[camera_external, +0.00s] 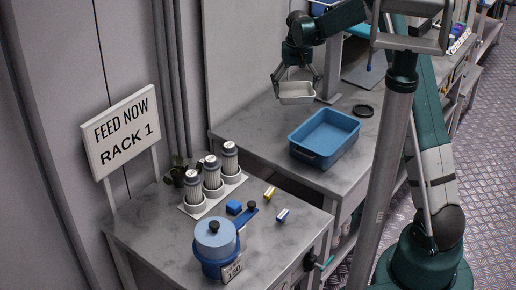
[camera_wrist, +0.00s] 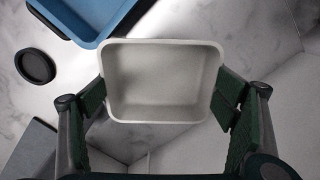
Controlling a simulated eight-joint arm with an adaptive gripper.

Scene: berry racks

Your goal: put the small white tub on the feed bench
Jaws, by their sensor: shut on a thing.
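The small white tub (camera_external: 297,92) is held in my gripper (camera_external: 296,80), above the rear bench and behind the blue tray. In the wrist view the white tub (camera_wrist: 161,119) is empty and upright, and the two fingers of my gripper (camera_wrist: 162,100) press on its left and right sides. The front bench beside the sign reading "FEED NOW RACK 1" (camera_external: 122,131) has a grey marbled top (camera_external: 265,235). The tub is clear of both bench tops.
A blue tray (camera_external: 325,138) stands on the rear bench (camera_external: 262,125), with a black round lid (camera_external: 363,110) close by.

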